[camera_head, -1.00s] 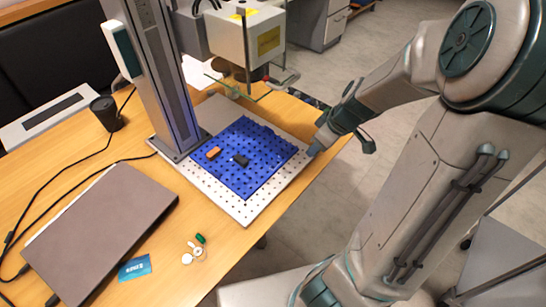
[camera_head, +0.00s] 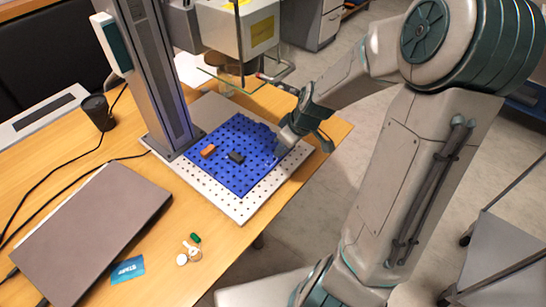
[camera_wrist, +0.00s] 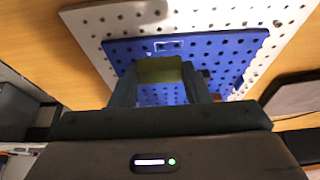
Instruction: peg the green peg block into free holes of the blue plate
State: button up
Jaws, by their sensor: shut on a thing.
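The blue plate (camera_head: 232,180), with a grid of holes, lies on a white perforated board (camera_head: 242,208). An orange block (camera_head: 208,151) and a dark block (camera_head: 236,157) sit on the plate. My gripper (camera_head: 284,150) is at the plate's right corner, low over it. In the wrist view my gripper (camera_wrist: 160,85) is shut on the olive-green peg block (camera_wrist: 158,70), with the blue plate (camera_wrist: 228,50) behind it. The block's underside and pegs are hidden, so I cannot tell whether it touches the plate. In the head view my gripper hides the block.
The laser marker's column (camera_head: 155,80) and its head (camera_head: 245,30) stand behind the plate.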

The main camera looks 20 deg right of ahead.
aim_at(270, 161)
jog(key=w+a+f, duration=0.2)
jog(key=a, duration=0.1)
jog(key=shift+f+b, duration=0.1)
jog(key=shift+b, duration=0.25)
jog(key=shift+f, duration=1.85)
jog(key=o, duration=0.9)
jog(key=shift+o, duration=0.2)
jog(key=shift+s+f+b, duration=0.1)
jog(key=shift+f+b, duration=0.05)
jog(key=shift+b, duration=0.2)
jog(key=w+p+v, duration=0.1)
jog(key=p+v, duration=0.3)
jog(key=v, duration=1)
jog(key=s+a+r+m+h, duration=0.1)
jog(key=s+a+r+m, duration=0.1)
jog(key=s, duration=0.6)
jog(key=s+a+r+m+g+h, duration=0.1)
jog(key=s+r+m, duration=0.4)
jog(key=s+r, duration=0.2)
jog(key=shift+s+a+r+h+p, duration=0.2)
jog(key=shift+s+a+h+p, duration=0.2)
jog(key=shift+s, duration=0.4)
